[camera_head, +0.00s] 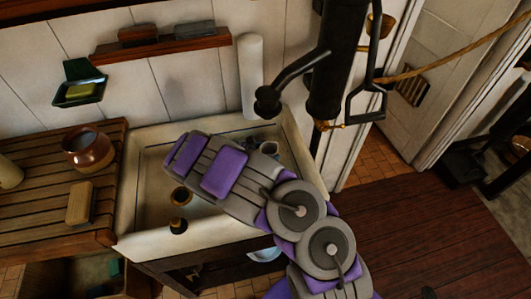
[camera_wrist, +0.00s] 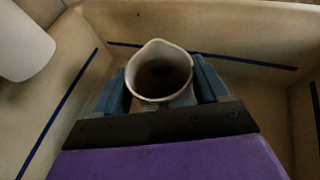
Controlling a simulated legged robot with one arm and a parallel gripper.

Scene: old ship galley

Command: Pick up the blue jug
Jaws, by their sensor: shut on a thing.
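The jug (camera_wrist: 158,72) is in the middle of the wrist view, seen from above, with a pale rim, a small spout and a dark inside. My gripper (camera_wrist: 163,86) is shut on it, one blue-grey finger on each side. In the head view, a small bluish piece that looks like the jug (camera_head: 268,147) shows at the back right of the sink (camera_head: 138,222). My arm hides the rest of it and the gripper's fingers there. I cannot tell whether the jug touches the sink bottom.
A slatted wooden drainboard (camera_head: 40,203) left of the sink holds a brown pot (camera_head: 88,150) and a tan block (camera_head: 79,203). A black pump (camera_head: 335,70) with a handle hangs over the sink's back right. A white cylinder (camera_head: 250,75) stands behind the sink.

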